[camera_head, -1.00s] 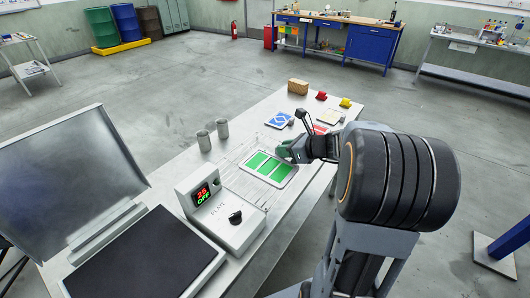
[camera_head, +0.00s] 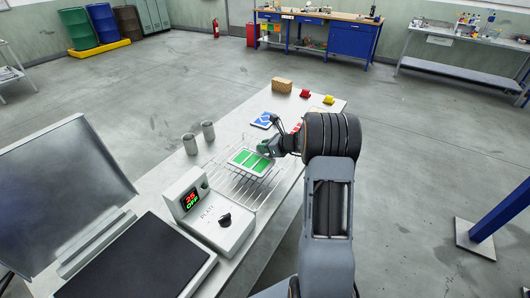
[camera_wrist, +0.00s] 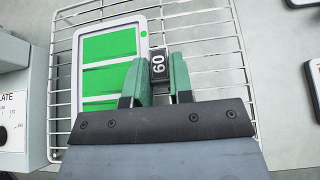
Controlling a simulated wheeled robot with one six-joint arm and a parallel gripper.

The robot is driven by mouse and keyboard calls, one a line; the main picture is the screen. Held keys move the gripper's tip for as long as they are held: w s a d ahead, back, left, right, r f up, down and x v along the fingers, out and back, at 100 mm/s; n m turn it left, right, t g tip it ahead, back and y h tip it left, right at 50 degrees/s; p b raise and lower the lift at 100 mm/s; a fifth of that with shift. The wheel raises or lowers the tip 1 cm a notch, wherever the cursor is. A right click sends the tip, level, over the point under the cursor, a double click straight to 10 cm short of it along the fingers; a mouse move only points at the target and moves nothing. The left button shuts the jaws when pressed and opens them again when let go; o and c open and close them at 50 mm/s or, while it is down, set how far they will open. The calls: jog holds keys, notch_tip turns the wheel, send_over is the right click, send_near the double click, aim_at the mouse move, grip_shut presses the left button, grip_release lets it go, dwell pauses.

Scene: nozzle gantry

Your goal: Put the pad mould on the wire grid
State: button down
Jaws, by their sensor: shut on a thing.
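The pad mould (camera_head: 241,157) is a white tray with green pads. It lies flat in line with the wire grid (camera_head: 233,186), over its far part. In the wrist view the mould (camera_wrist: 88,76) covers the grid's left side, and bare bars of the wire grid (camera_wrist: 215,66) show to its right. My gripper (camera_head: 266,147) is at the mould's right edge. In the wrist view my gripper's (camera_wrist: 159,72) green fingers are shut on a black tab marked 60 at that edge. I cannot tell whether the mould touches the bars.
A control box (camera_head: 212,210) and a black plate (camera_head: 140,262) with a raised lid (camera_head: 65,190) stand at the near left. Two grey cups (camera_head: 208,130) stand left of the grid. A blue-and-white tray (camera_head: 264,120), brown block (camera_head: 281,85), red piece (camera_head: 305,93) and yellow piece (camera_head: 328,99) lie beyond.

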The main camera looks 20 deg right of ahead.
jog(key=shift+w+f, duration=0.15)
jog(key=shift+f, duration=1.45)
jog(key=shift+f, duration=0.2)
jog(key=c, duration=1)
grip_release()
